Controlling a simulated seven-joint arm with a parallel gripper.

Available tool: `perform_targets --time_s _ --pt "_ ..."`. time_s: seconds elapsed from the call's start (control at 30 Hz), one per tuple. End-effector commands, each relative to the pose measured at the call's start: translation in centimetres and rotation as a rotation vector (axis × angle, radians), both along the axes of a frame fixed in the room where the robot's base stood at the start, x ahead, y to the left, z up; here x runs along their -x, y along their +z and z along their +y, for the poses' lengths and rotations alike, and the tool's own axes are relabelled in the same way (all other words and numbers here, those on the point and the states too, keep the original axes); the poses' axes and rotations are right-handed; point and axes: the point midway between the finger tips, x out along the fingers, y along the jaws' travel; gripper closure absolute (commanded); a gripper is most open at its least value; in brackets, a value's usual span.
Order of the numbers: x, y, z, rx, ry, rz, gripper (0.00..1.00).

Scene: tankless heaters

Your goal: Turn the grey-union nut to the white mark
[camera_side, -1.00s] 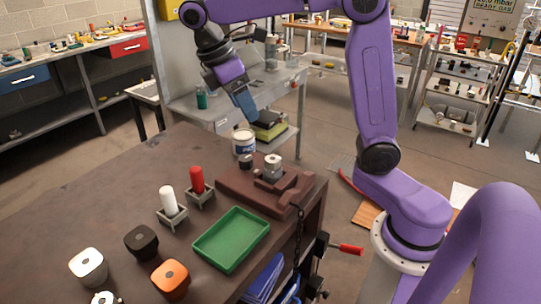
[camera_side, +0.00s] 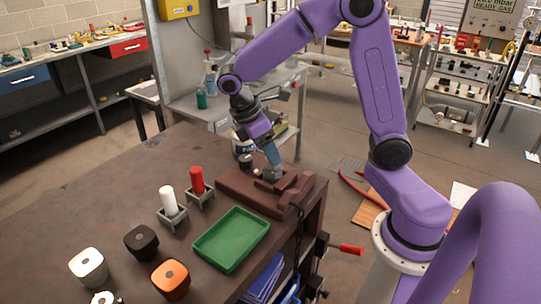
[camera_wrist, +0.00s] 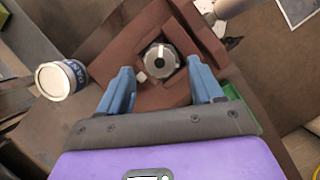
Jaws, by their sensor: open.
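The grey union nut (camera_wrist: 161,62) sits in the recess of a brown block (camera_wrist: 112,55). In the wrist view its round top carries a pale line pointing up the picture, and a small whitish piece (camera_wrist: 141,77) lies at its lower left. My gripper (camera_wrist: 160,70) is open, its two blue fingers left and right of the nut with gaps on both sides. I cannot tell whether the fingertips are level with the nut.
A white can (camera_wrist: 55,82) stands beside the block. A red cylinder (camera_side: 197,180) and a white cylinder (camera_side: 168,200) stand in holders left of the block. A green tray (camera_side: 231,240) lies in front. Black and orange blocks (camera_side: 170,279) stand farther left; the bench's left middle is clear.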

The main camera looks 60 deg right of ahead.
Motion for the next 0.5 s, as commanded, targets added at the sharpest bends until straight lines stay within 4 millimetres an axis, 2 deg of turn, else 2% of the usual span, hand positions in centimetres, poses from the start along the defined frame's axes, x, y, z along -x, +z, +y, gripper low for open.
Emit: perform_targets --time_s 0.2,0.5 --pt "0.5 -2.2 -0.8 0.001 0.0 0.002 0.34" --pt "0.6 -2.7 -1.0 0.0 0.0 0.0 0.34"
